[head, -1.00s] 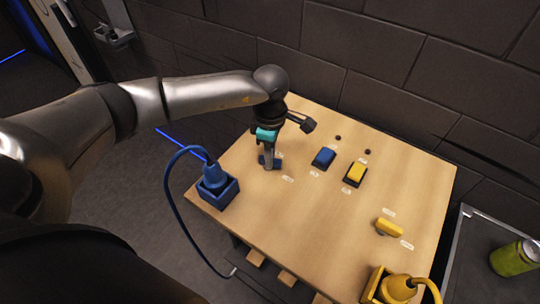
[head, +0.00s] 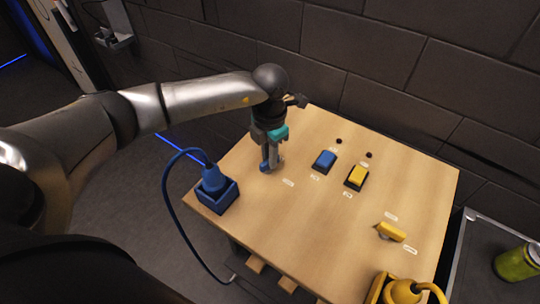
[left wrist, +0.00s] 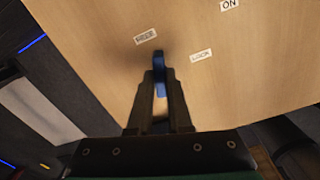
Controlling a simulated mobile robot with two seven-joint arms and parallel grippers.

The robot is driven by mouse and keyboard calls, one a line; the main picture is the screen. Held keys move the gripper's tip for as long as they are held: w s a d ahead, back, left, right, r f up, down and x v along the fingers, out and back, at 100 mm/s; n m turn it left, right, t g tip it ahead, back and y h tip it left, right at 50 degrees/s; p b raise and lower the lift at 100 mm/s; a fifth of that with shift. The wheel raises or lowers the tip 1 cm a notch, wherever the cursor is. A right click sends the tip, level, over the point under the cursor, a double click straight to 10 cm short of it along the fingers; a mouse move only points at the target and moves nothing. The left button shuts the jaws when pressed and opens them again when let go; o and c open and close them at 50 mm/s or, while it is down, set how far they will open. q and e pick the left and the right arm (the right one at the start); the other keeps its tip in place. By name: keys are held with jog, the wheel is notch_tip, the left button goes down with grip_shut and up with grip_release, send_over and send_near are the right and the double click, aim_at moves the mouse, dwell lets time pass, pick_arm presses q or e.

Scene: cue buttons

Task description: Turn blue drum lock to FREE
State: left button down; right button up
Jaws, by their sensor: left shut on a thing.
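The blue drum lock (head: 279,165) is a small blue knob at the left part of the wooden table, mostly hidden by my left gripper (head: 269,166) in the head view. In the left wrist view my fingers (left wrist: 159,85) are shut on the blue knob (left wrist: 160,62), whose tip shows between and beyond them. A label that looks like FREE (left wrist: 146,37) lies up and left of the knob tip, and the LOCK label (left wrist: 201,55) lies to its right. The tip points up, between the two labels. My right gripper is not in view.
A blue button (head: 324,161) and a yellow button (head: 356,177) sit mid-table. A yellow knob (head: 391,232) is farther right. A blue plug (head: 213,179) with a cable stands at the left edge, and a yellow one (head: 402,291) at the front. A brick wall closes the back.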

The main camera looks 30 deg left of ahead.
pick_arm(q)
jog(key=shift+w+a+n, duration=0.1)
jog(key=shift+n, duration=1.5)
jog(key=shift+r, duration=0.1)
jog(key=c, duration=0.8)
grip_release()
jog(key=shift+c, duration=0.2)
notch_tip(320, 180, up, 15)
jog(key=shift+b, duration=0.4)
